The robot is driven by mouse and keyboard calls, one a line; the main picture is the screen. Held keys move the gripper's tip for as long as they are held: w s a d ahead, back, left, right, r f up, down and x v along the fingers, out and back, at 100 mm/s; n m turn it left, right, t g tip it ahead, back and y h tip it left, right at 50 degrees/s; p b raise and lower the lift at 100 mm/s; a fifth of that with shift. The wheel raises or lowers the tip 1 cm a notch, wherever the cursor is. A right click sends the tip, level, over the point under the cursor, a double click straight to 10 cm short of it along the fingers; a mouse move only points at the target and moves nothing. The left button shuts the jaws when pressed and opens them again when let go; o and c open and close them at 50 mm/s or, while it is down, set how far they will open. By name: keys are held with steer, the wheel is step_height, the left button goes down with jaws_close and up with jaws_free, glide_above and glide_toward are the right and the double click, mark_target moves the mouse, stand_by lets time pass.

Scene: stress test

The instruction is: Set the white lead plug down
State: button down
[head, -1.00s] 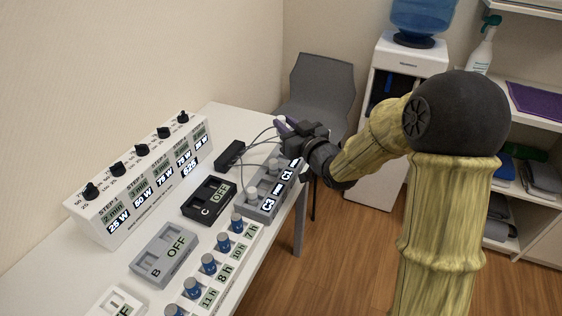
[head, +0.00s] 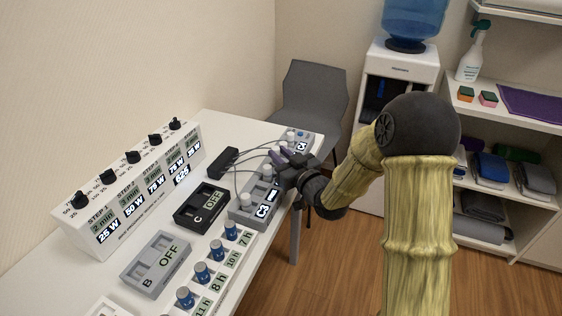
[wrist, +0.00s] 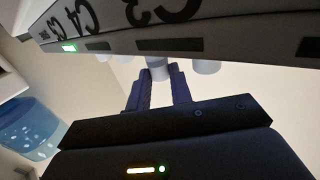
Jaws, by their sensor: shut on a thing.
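My gripper (head: 284,156) is over the middle of the grey socket panel (head: 243,214), which lies along the table's right edge. In the wrist view the fingertips (wrist: 159,88) are shut on a pale cylinder, which looks like the white lead plug (wrist: 158,72). Its upper end is close against the panel (wrist: 120,49); I cannot tell whether it is seated or only touching. In the head view my fingers largely hide the plug. Other pale round posts stand on the panel, such as one near the C3 label (head: 247,200).
Thin leads run from a black box (head: 222,162) to the panel. A grey chair (head: 312,95) stands beyond.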

steer(key=shift+w+f, duration=0.15)
steer(key=shift+f, duration=0.75)
steer(key=shift+d, duration=0.2)
steer(key=shift+a+f, duration=0.15)
steer(key=c, duration=1.5)
jaws_free()
steer(key=shift+a, duration=0.1)
steer(key=shift+c, duration=0.2)
steer(key=shift+s, duration=0.25)
steer(key=shift+r, duration=0.25)
steer(key=v, duration=1.2)
steer(key=shift+w+f, duration=0.1)
